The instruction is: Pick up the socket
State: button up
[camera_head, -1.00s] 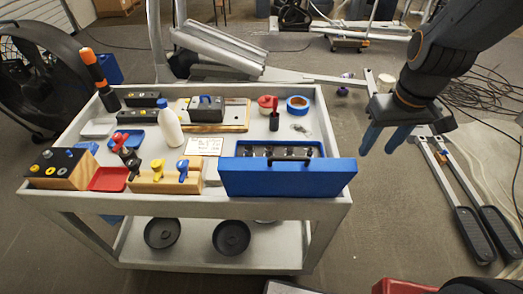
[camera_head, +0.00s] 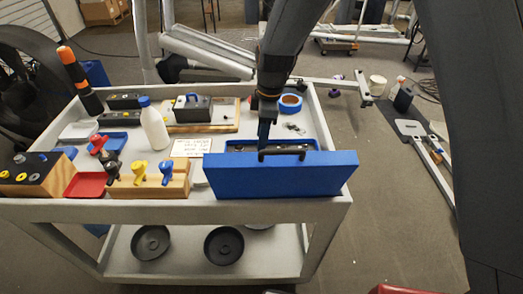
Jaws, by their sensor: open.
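A blue case (camera_head: 280,178) stands at the front right of the cart, its front panel with a dark handle facing me. The tray behind this panel holds several small dark pieces, probably sockets, too small and covered to tell apart. My gripper (camera_head: 263,148) points down over the left half of the case, its fingers reaching to about the level of the handle. It is open, and nothing shows between its fingers. The fingers overlap in this view, so I cannot tell whether they touch anything.
The light grey cart (camera_head: 240,208) also carries a white bottle (camera_head: 154,126), a wooden block with coloured pegs (camera_head: 150,184), a red tray (camera_head: 86,185), blue tape (camera_head: 290,103) and an orange-black tool (camera_head: 80,80). Black discs (camera_head: 223,245) lie on the lower shelf.

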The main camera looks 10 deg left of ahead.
jog(key=shift+a+f+p, duration=0.15)
jog(key=shift+f+p, duration=0.8)
jog(key=shift+f, duration=1.5)
jog(key=shift+c, duration=0.4)
grip_shut()
